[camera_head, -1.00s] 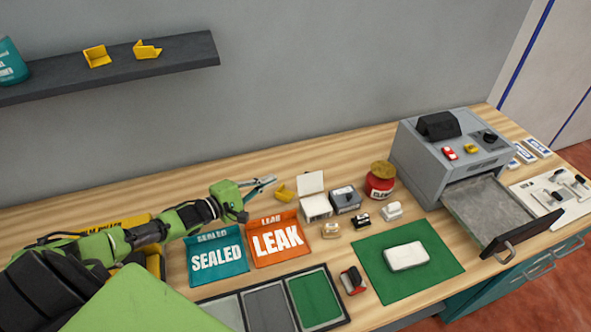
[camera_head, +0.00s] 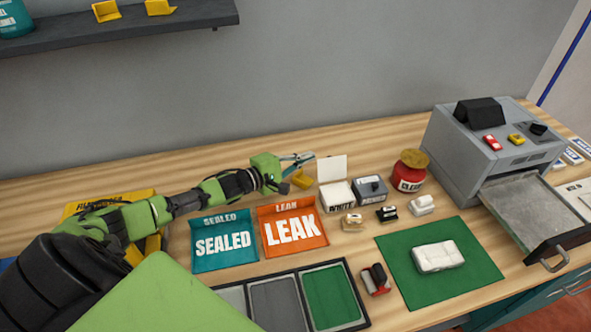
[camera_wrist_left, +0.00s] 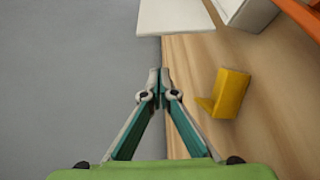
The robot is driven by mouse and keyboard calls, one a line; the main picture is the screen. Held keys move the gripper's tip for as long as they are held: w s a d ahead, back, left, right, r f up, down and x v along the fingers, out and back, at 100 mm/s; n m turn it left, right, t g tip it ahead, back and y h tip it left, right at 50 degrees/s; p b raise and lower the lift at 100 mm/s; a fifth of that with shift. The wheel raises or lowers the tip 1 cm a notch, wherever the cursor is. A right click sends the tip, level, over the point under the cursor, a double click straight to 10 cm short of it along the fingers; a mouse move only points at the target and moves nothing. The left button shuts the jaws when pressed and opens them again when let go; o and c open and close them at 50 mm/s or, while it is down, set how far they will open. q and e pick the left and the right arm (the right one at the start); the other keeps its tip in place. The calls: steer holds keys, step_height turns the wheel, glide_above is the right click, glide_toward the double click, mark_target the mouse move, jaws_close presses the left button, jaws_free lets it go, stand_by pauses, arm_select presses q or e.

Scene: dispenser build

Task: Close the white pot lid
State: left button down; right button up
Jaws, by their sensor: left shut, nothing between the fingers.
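The white pot (camera_head: 337,195) stands on the bench right of the orange LEAK tray. Its lid (camera_head: 331,168) stands upright, open, at the pot's back edge. In the left wrist view the lid (camera_wrist_left: 175,16) shows at the top, beyond the fingertips, with part of the pot (camera_wrist_left: 246,12) to its right. My left gripper (camera_head: 312,156) is shut and empty, just left of the lid and apart from it. It also shows in the left wrist view (camera_wrist_left: 159,72), fingertips together. My right gripper is not in view.
A yellow bracket (camera_head: 302,179) lies below my left gripper. A grey box (camera_head: 371,189) stands right of the pot, then a red jar (camera_head: 409,172). The orange LEAK tray (camera_head: 318,233) and teal SEALED tray (camera_head: 243,262) lie in front. The wall is close behind.

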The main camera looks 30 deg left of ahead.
mark_target(331, 167)
arm_select(q)
steer(key=shift+b+x, duration=0.8)
steer(key=shift+x, duration=0.45)
steer(key=d+p, duration=0.1)
steer(key=s+d+r+p, duration=0.1)
steer(key=p, duration=0.1)
steer(key=shift+s+d+r, duration=0.15)
steer(key=shift+s+d, duration=0.1)
steer(key=shift+s, duration=0.05)
steer(key=shift+s+d, duration=0.2)
steer(key=shift+d, duration=0.1)
